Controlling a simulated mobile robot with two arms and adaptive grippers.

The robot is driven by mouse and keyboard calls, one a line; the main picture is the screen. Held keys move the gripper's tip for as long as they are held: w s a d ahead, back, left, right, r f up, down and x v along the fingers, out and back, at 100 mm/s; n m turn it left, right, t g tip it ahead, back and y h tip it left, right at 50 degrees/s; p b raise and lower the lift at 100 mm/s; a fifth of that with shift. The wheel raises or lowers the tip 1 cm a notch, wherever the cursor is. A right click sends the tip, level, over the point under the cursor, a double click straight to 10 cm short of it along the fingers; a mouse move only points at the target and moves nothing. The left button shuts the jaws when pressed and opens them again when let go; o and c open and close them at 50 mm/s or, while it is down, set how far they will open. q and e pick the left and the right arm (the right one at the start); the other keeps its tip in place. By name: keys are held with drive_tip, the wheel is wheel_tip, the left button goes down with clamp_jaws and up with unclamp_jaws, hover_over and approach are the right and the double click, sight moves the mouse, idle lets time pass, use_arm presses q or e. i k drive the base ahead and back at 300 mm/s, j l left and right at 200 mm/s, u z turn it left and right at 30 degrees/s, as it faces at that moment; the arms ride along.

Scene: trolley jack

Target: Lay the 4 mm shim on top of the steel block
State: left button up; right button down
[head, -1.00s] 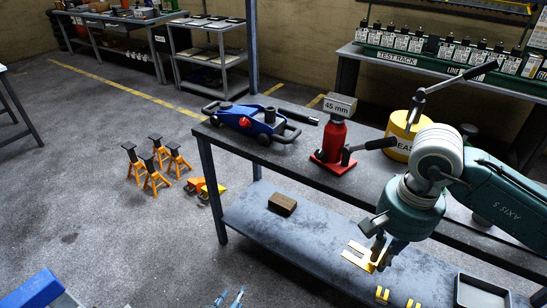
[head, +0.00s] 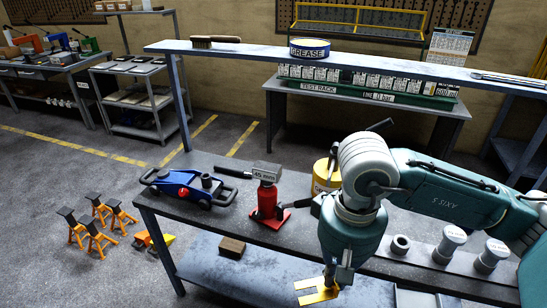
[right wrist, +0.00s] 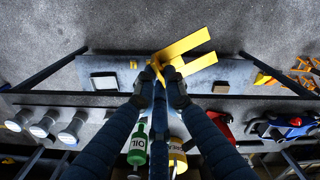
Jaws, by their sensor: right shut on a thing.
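The shim is a flat yellow forked plate (head: 318,291), also in the right wrist view (right wrist: 188,50). Its thickness mark cannot be read. My right gripper (head: 335,276) is shut on its end and holds it level in front of the bench, below the bench top's height in the picture. The steel block (head: 267,171), grey and marked 45 mm, sits on top of the red bottle jack (head: 267,198) on the bench. The shim is apart from the block, to its lower right in the head view. My left gripper is not in view.
A blue trolley jack (head: 188,187) stands left of the bottle jack. A yellow tin (head: 321,178) stands to its right, partly behind my arm. An overhead shelf (head: 390,65) with a brush and grease tin spans above the bench. A brown block (head: 232,248) lies on the lower shelf.

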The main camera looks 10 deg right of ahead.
sight(268, 166)
drive_tip(key=i+j+z, duration=0.1)
drive_tip(key=i, duration=0.3)
drive_tip(key=i+j+z, duration=0.15)
drive_tip(key=i, duration=0.2)
drive_tip(key=i+j+z, duration=0.1)
drive_tip(key=i, duration=0.3)
